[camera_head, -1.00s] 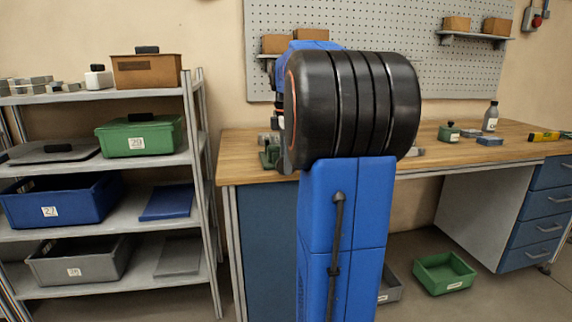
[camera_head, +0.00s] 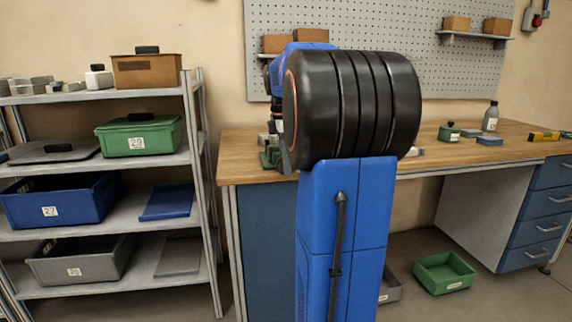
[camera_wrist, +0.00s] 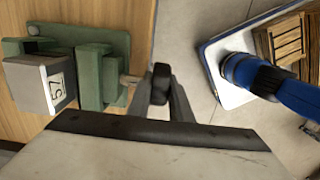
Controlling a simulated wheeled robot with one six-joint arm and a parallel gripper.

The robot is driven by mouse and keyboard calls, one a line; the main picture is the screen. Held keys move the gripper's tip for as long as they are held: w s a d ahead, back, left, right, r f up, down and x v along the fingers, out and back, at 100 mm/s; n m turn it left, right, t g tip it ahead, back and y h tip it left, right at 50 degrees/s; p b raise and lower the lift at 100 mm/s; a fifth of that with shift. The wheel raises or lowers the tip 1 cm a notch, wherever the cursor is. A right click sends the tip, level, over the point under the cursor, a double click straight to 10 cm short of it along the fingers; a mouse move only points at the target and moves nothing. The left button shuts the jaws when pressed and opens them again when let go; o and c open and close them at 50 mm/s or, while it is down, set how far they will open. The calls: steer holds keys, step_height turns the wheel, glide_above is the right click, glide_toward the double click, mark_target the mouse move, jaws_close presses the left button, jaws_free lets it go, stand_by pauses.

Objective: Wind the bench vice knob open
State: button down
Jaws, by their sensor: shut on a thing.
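The green bench vice (camera_wrist: 103,75) is fixed at the edge of the wooden bench in the wrist view. A grey block (camera_wrist: 40,84) with a number label sits at its left side, by the jaw. A short screw leads right from the vice to the dark knob (camera_wrist: 160,84). My gripper (camera_wrist: 160,98) is shut on this knob, one finger on each side. In the head view a little of the vice (camera_head: 270,157) shows at the bench's left end. My arm hides the rest, along with the gripper and knob.
The wooden bench (camera_head: 240,165) runs right, with a bottle (camera_head: 491,117) and small items on it. A shelf rack (camera_head: 130,213) with bins stands left. A green bin (camera_head: 444,273) lies on the floor under the bench.

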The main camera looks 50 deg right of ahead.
steer(key=shift+w+a+g+h, duration=0.15)
steer(key=shift+g+h, duration=1.35)
steer(key=shift+h, duration=0.6)
steer(key=c, duration=1.6)
jaws_free()
steer(key=v, duration=1.7)
steer(key=shift+w+a, duration=0.1)
steer(key=shift+a, duration=0.1)
